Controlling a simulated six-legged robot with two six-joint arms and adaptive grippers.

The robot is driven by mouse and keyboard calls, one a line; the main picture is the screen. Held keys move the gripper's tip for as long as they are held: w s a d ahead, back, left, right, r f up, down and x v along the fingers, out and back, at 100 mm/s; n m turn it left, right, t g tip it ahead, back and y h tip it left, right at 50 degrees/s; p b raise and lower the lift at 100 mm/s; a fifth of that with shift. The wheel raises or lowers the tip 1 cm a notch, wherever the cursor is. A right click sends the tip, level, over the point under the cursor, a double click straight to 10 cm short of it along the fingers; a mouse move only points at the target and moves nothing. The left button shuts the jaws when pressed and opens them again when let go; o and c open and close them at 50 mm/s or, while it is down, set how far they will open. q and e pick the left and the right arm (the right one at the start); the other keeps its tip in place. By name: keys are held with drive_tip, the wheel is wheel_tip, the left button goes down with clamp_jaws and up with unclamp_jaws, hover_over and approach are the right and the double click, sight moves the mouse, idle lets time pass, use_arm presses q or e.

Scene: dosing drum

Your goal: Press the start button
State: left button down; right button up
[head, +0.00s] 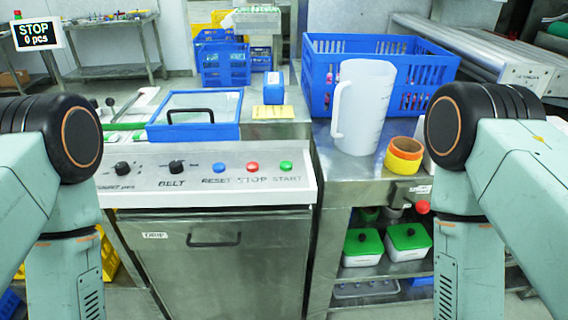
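The start button (286,167) is green and sits at the right end of the white control panel (140,158), above the printed word START. To its left on the same panel are the red stop button (252,167) and the blue reset button (219,169). Further left are two black knobs, one marked BELT (176,167). A sign (36,33) at the upper left reads STOP, 0 pcs. My two arms show at the left and right edges, but neither gripper is in the picture. Nothing touches or covers the start button.
A blue-framed clear lid (196,131) lies behind the panel. On the right table stand a white jug (362,108), a large blue crate (318,60) and an orange-yellow ring (404,155). A red knob (422,207) sits at that table's front. Space above the panel is clear.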

drive_tip(key=shift+c, duration=0.8)
drive_tip(key=shift+d+f, duration=0.15)
drive_tip(key=shift+d, duration=0.25)
clamp_jaws()
use_arm(q)
drive_tip(key=shift+d+r, duration=0.15)
drive_tip(key=shift+d, duration=0.1)
use_arm(e)
drive_tip(key=shift+a, duration=0.15)
use_arm(q)
drive_tip(key=shift+a, duration=0.2)
use_arm(e)
drive_tip(key=shift+a, duration=0.2)
use_arm(q)
drive_tip(key=shift+d, duration=0.2)
use_arm(e)
drive_tip(key=shift+d, duration=0.2)
